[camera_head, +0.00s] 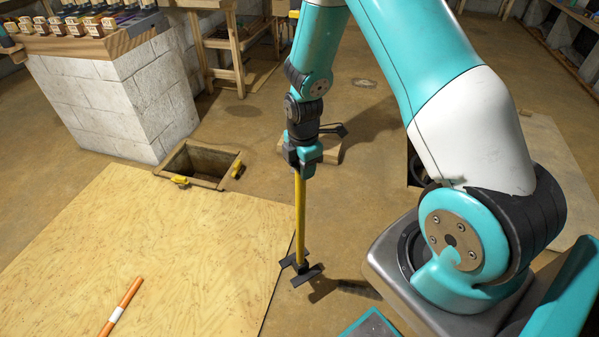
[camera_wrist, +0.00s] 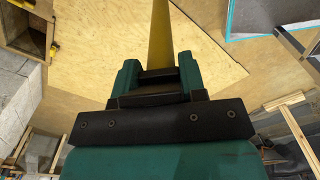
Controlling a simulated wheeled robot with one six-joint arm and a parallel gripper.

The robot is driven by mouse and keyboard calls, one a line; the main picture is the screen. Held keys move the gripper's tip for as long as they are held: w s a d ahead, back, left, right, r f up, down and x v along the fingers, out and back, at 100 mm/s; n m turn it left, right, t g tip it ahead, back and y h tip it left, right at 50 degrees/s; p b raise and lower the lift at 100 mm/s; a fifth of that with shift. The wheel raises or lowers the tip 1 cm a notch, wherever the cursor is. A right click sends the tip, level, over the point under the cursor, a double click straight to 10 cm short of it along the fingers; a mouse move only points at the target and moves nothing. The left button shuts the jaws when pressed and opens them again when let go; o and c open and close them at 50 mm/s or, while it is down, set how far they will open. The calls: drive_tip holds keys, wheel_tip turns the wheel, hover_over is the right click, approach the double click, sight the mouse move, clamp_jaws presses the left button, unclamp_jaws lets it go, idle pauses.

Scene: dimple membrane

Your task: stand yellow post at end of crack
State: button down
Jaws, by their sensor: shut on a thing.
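The yellow post (camera_head: 299,212) hangs upright below my gripper (camera_head: 302,160), with a dark crossed foot (camera_head: 301,268) at its lower end. My gripper is shut on its top part. The foot is at the right edge of the plywood sheet (camera_head: 190,240); I cannot tell whether it touches the floor. In the wrist view the post (camera_wrist: 161,35) runs away from the jaws (camera_wrist: 160,75) over the plywood. I cannot make out a crack in either view.
An orange rod with a white band (camera_head: 121,305) lies on the plywood. A square floor pit (camera_head: 205,158) with yellow pieces on its rim is behind the sheet. A white block counter (camera_head: 120,105) stands at the back left.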

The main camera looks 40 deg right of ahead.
drive_tip(key=d+f+n+b, duration=0.1)
drive_tip(key=n, duration=0.2)
drive_tip(key=w+d+f+n+b, duration=0.1)
drive_tip(key=f+n+b, duration=0.1)
drive_tip(key=n, duration=0.1)
drive_tip(key=d+f+n+b, duration=0.1)
drive_tip(key=n, duration=0.2)
drive_tip(key=shift+w+f, duration=0.15)
wheel_tip(320, 180, down, 9)
drive_tip(key=b, duration=0.5)
idle(0.7)
drive_tip(key=shift+f+b, duration=0.35)
drive_tip(key=shift+f, duration=0.1)
idle(0.6)
drive_tip(key=c, duration=0.7)
unclamp_jaws()
drive_tip(key=shift+o, duration=0.5)
drive_tip(key=shift+f, duration=0.1)
